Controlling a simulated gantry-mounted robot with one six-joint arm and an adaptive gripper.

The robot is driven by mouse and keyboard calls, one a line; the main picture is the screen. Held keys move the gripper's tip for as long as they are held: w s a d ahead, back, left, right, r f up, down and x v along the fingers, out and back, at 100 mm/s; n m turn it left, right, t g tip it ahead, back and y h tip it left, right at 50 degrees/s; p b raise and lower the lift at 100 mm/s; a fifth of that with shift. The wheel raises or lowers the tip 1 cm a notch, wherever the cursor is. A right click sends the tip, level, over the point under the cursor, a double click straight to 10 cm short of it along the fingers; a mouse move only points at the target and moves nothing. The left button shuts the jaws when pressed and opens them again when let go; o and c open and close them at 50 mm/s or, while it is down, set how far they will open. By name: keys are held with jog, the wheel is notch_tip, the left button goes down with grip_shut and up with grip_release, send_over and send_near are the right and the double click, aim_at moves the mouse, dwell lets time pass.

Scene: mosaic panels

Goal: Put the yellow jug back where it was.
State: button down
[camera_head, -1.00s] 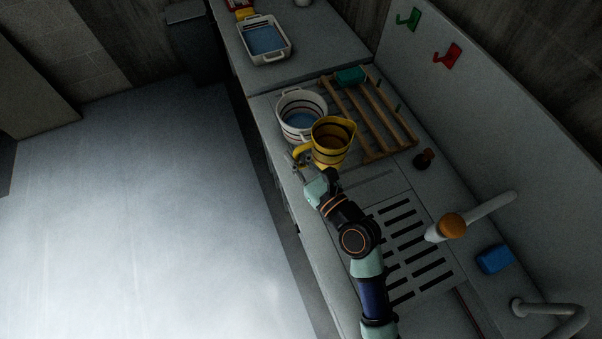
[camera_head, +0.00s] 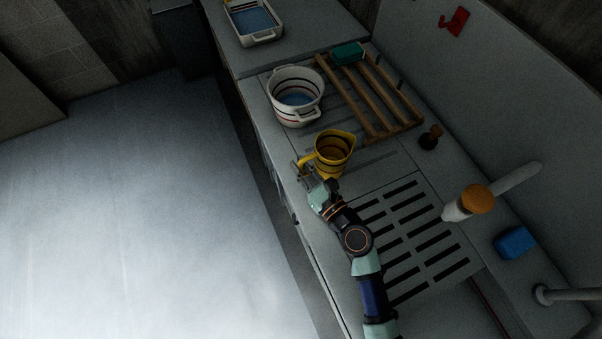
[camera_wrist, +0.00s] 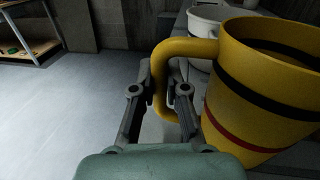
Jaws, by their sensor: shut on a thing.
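The yellow jug (camera_head: 335,150) has dark bands and a loop handle on its left side. It is upright over the counter, in front of the white pot; I cannot tell whether its base touches the surface. My gripper (camera_head: 302,172) is at the handle, on the counter's left edge side. In the wrist view the jug (camera_wrist: 262,90) fills the right, with a black and a red band. There my gripper (camera_wrist: 160,92) has its two fingers either side of the handle's vertical part, shut on it. The jug's far side is hidden.
A white two-handled pot (camera_head: 297,98) with blue contents stands behind the jug. A wooden rack (camera_head: 372,100) with a green block (camera_head: 348,54) lies right of it. A white tray (camera_head: 256,38) is far back.

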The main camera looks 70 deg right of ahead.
notch_tip(320, 180, down, 4)
jog(key=b, duration=0.3)
jog(key=shift+f, duration=0.25)
jog(key=shift+r, duration=0.2)
jog(key=shift+f, duration=0.2)
jog(key=c, duration=1.2)
grip_release()
jog(key=shift+r, duration=0.3)
jog(key=v, duration=1.2)
jog(key=shift+f, duration=0.15)
